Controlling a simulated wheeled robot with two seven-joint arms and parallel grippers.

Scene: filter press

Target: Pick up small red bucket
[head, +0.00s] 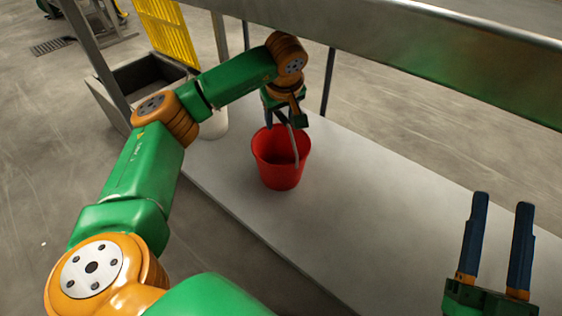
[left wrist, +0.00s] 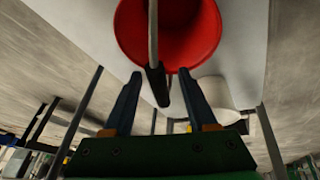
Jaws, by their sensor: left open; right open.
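The small red bucket (head: 279,172) stands upright on a pale grey platform (head: 350,215) in the head view. Its handle (head: 293,145) is raised above the rim. In the left wrist view the bucket (left wrist: 185,50) is at the top, with the handle (left wrist: 153,35) and its dark grip (left wrist: 157,86) reaching between my fingers. My left gripper (head: 282,122) is just above the bucket's back rim. It is open, with its fingers (left wrist: 160,82) on either side of the handle grip; I cannot tell whether they touch it. My right gripper (head: 506,205) is open and empty at the lower right.
A metal beam (head: 400,50) crosses above the platform behind the bucket, with dark posts below it. A white cylindrical container (head: 214,122) stands left of the bucket, partly behind my left arm. A grey bin (head: 140,80) and yellow grating (head: 168,30) are further back. The platform right of the bucket is clear.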

